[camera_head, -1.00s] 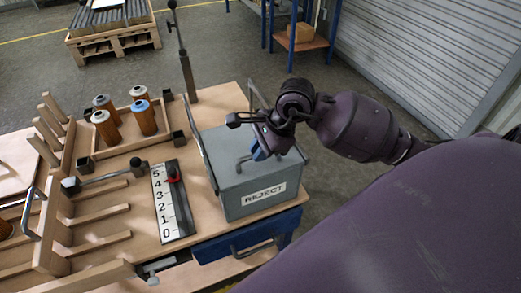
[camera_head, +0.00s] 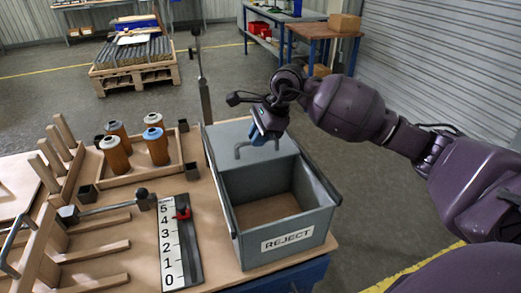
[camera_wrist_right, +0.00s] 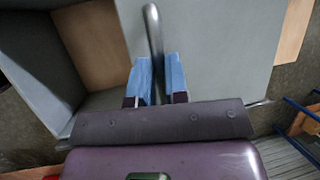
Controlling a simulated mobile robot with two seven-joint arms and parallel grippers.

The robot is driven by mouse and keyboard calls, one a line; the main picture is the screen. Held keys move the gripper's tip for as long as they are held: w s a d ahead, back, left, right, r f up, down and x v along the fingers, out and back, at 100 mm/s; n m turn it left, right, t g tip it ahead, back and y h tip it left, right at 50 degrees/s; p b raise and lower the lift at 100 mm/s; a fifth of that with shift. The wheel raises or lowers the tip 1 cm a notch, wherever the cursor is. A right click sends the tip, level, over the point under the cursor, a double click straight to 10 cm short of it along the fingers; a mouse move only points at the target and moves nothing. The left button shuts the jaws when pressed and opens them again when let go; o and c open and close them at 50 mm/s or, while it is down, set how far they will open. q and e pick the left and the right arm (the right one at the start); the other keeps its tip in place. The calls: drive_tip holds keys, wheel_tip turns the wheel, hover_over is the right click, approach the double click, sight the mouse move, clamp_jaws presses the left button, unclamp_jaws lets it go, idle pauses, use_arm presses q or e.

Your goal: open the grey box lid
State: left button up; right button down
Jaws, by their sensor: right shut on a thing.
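The grey box (camera_head: 283,241) with a REJECT label stands at the right end of the bench. Its front part is uncovered, showing an empty interior with a brown floor (camera_head: 267,210). The grey lid (camera_head: 226,138) lies over the back part of the box and has a bent bar handle (camera_head: 243,146). My right gripper (camera_head: 266,136) is at this handle, and its blue fingers close around the bar (camera_wrist_right: 153,35) in the right wrist view (camera_wrist_right: 158,78). The lid also shows there (camera_wrist_right: 215,50). The left gripper is not in view.
Several orange cartridges (camera_head: 156,148) stand in a wooden tray (camera_head: 135,175) left of the box. A numbered scale (camera_head: 172,249) with a red slider (camera_head: 183,212) lies beside the box. A dark post (camera_head: 203,85) rises behind it. Open floor lies to the right.

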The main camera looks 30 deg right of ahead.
drive_tip(key=shift+w+d, duration=0.15)
drive_tip(key=shift+w, duration=0.5)
drive_tip(key=c, duration=1.1)
unclamp_jaws()
drive_tip(key=p+v, duration=0.1)
drive_tip(key=v, duration=0.9)
drive_tip(key=shift+s+d+r, duration=0.1)
drive_tip(key=shift+d+r, duration=0.1)
drive_tip(key=shift+r, duration=0.15)
